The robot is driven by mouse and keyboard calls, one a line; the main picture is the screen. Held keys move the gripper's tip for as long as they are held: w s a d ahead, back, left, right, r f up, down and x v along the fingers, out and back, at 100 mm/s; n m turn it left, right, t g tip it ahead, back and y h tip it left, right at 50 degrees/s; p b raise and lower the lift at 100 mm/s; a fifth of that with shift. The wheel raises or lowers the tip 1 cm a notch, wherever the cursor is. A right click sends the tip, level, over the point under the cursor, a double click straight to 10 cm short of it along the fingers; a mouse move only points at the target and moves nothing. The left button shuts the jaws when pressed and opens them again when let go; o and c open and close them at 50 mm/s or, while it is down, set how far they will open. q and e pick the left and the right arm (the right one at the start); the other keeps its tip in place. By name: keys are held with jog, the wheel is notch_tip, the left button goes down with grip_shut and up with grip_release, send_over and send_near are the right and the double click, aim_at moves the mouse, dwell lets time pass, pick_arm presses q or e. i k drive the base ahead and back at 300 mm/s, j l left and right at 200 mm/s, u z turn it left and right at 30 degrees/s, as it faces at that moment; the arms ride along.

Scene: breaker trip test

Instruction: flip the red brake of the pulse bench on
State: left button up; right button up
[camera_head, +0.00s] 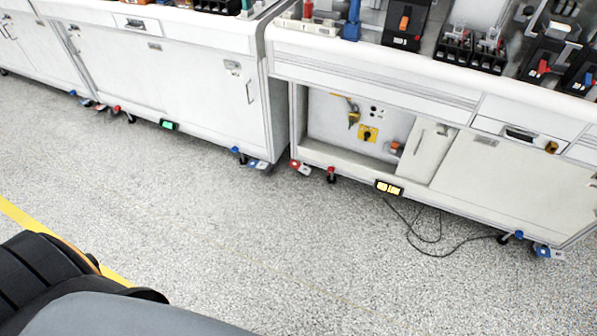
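Two white benches on casters stand side by side, and I cannot tell by a label which is the pulse bench. At the left foot of the right bench (480,190) are a red brake pedal (300,167) and a red caster (331,174). The left bench (165,75) has a red pedal (101,107) and a red caster (117,109) at its left foot. The pedals are too small to tell whether they are on or off. Neither gripper is in view.
Blue pedals stand at the right feet of the left bench (258,164) and right bench (545,252). The right bench has a yellow-lit display (389,187), the left a green one (168,125). A black cable (425,238) lies on the floor. The floor in front is otherwise clear.

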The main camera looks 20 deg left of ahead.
aim_at(300, 167)
jog(key=i+j, duration=0.1)
jog(key=i, duration=0.45)
jog(key=i+j+u, duration=0.15)
jog(key=i, duration=0.45)
